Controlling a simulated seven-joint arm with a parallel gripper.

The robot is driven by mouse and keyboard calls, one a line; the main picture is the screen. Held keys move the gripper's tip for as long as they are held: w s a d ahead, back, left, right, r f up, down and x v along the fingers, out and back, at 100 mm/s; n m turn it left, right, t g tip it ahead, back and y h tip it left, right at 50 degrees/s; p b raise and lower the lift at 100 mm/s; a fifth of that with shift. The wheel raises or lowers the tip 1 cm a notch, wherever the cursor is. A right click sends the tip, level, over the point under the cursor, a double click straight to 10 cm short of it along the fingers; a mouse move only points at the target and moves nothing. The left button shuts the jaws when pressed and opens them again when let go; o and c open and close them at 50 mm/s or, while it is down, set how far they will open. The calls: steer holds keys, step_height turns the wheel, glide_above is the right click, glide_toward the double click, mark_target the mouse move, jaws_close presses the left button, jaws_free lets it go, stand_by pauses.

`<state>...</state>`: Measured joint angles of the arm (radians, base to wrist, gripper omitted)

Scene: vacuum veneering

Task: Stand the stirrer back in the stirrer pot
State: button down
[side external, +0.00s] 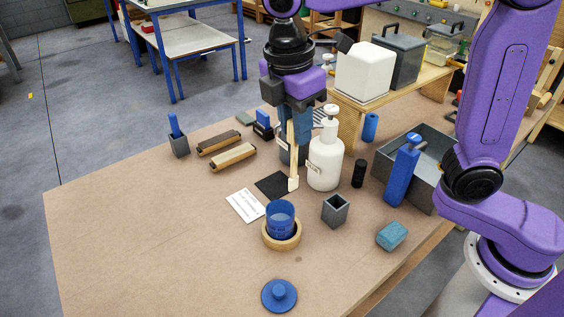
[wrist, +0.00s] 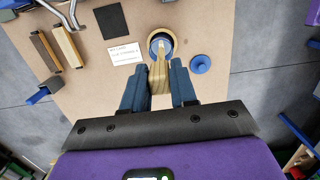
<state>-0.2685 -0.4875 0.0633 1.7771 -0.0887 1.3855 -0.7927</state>
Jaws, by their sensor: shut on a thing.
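The stirrer (side external: 292,160) is a pale wooden stick with a lighter, wider lower end. It hangs nearly upright from my gripper (side external: 294,122), which is shut on its upper part. In the wrist view the stirrer (wrist: 159,78) lies between the two blue fingers of my gripper (wrist: 159,88). A small, square grey pot (side external: 335,211), apparently empty and likely the stirrer pot, stands on the table to the right of and nearer the camera than the stirrer. I cannot make it out in the wrist view.
A blue cup (side external: 281,216) sits in a wooden ring (side external: 282,241), with a blue lid (side external: 279,296) nearer the camera. A white pump bottle (side external: 325,165) stands close right of the stirrer. A blue sponge (side external: 392,236) and grey bin (side external: 430,185) are further right. The table's left front is clear.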

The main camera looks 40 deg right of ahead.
steer(key=s+d+f, duration=0.2)
steer(key=d, duration=0.3)
steer(key=s+d+f, duration=0.2)
steer(key=d, duration=0.3)
step_height(320, 180, down, 9)
steer(key=shift+w+a, duration=0.25)
stand_by(0.3)
steer(key=shift+r, duration=0.1)
stand_by(0.4)
steer(key=c, duration=0.8)
jaws_free()
